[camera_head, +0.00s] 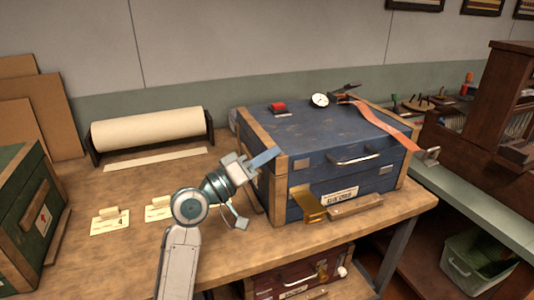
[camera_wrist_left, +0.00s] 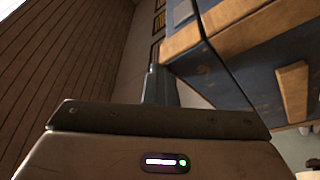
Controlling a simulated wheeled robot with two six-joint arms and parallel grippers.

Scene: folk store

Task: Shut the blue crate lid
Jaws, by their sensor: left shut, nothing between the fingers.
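The blue crate (camera_head: 375,183) stands on the wooden table, with wooden corner posts and a label on its front. Its blue lid (camera_head: 325,133) lies down over the body, with a handle on its front face. I cannot tell whether a small gap is left at the seam. A brass hasp (camera_head: 310,207) hangs at the crate's front. My left gripper (camera_head: 264,158) is shut and empty at the lid's left front corner; I cannot tell whether it touches. In the left wrist view, its fingers (camera_wrist_left: 158,88) are beside the crate (camera_wrist_left: 260,65). My right gripper is out of view.
A red object (camera_head: 278,107), a round dial (camera_head: 320,100) and an orange strap (camera_head: 380,122) lie on the lid. A paper roll (camera_head: 148,130) stands at the table's back left, a green crate (camera_head: 25,215) at the left. Small cards lie on the open table between.

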